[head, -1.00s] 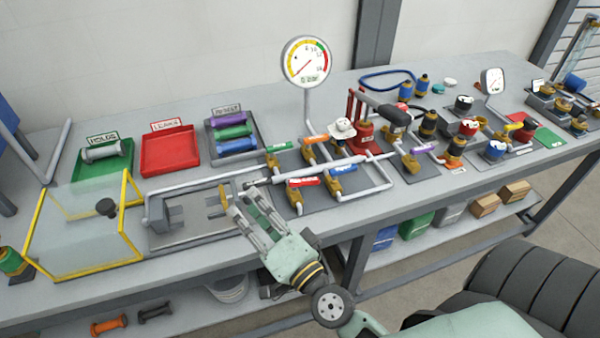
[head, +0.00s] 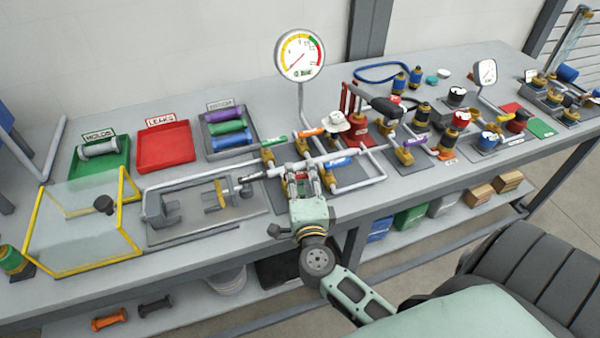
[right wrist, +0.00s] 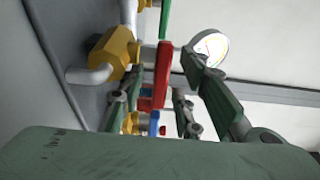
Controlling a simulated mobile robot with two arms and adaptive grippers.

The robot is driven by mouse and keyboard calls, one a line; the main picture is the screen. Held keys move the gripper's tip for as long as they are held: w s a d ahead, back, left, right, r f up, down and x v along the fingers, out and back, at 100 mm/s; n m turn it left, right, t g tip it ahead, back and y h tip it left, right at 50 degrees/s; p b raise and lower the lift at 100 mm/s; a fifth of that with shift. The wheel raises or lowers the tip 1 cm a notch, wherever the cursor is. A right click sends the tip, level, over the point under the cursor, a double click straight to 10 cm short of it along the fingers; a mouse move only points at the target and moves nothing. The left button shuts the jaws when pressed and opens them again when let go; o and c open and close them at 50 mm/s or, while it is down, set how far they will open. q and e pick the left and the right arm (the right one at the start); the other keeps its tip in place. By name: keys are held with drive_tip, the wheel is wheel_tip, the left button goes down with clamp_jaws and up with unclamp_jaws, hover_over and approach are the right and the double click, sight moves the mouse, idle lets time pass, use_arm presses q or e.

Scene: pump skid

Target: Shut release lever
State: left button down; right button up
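The red lever (right wrist: 163,72) sits on a brass valve of the pipe rig. In the right wrist view it stands lengthwise between the fingers of my right gripper (right wrist: 158,88). The fingers are apart, with gaps showing on both sides of the lever. In the head view my right gripper (head: 302,175) is over the front of the rig and hides most of the red lever (head: 302,178). I cannot tell whether a finger touches it. The lever's label cannot be read. My left gripper is not in view.
Near the red lever are a green lever (head: 276,140), an orange lever (head: 309,132) and a blue lever (head: 337,161). A round gauge (head: 299,55) stands behind on a post. A clear yellow-framed guard (head: 82,215) stands at left. The front bench strip is clear.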

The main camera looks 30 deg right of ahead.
drive_tip(key=shift+w+d, duration=0.2)
drive_tip(key=shift+w, duration=0.2)
drive_tip(key=shift+c, duration=0.3)
clamp_jaws()
